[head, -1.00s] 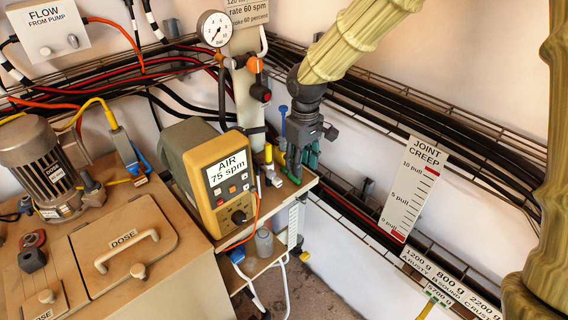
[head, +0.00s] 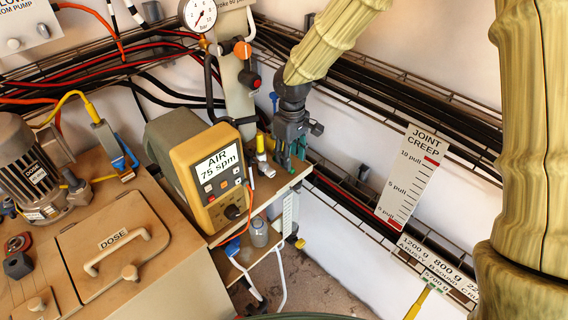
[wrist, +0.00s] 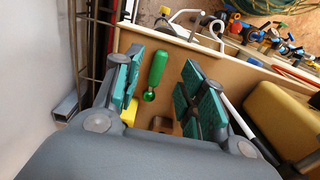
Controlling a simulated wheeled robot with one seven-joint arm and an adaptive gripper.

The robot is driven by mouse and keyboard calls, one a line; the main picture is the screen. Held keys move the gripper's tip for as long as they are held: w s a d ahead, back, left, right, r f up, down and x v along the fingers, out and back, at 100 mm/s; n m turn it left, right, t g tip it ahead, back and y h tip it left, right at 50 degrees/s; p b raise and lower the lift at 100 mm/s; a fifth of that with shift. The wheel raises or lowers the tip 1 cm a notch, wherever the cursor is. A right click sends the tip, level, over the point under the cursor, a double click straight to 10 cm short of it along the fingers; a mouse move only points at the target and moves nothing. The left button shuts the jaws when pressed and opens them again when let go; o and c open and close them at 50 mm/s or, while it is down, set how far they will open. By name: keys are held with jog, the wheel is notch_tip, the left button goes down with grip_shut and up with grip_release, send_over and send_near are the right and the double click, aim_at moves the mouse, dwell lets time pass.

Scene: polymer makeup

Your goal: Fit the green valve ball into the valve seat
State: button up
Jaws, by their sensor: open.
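My gripper (wrist: 163,85) is open, its two green-padded fingers apart over a small wooden shelf (wrist: 228,68) in the wrist view. In the head view my gripper (head: 290,158) hangs over the shelf's back end. Between the fingers in the wrist view is a bright green handle-shaped piece (wrist: 157,67) with a small shiny green ball (wrist: 149,95) at its lower end. It appears ungripped, with gaps to both fingers. A small brown block (wrist: 162,124), perhaps the valve seat, sits below it, partly hidden by my gripper body. I cannot tell whether ball and block touch.
A yellow-framed AIR pump (head: 210,178) stands left of my gripper, close by. A wall with cable trays and a JOINT CREEP scale (head: 412,178) is to the right. A yellow piece (wrist: 128,113) lies by the left finger. Hoses and fittings (wrist: 270,38) crowd beyond the shelf edge.

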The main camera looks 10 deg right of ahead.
jog(key=shift+w+f, duration=0.1)
jog(key=shift+f, duration=2)
grip_shut()
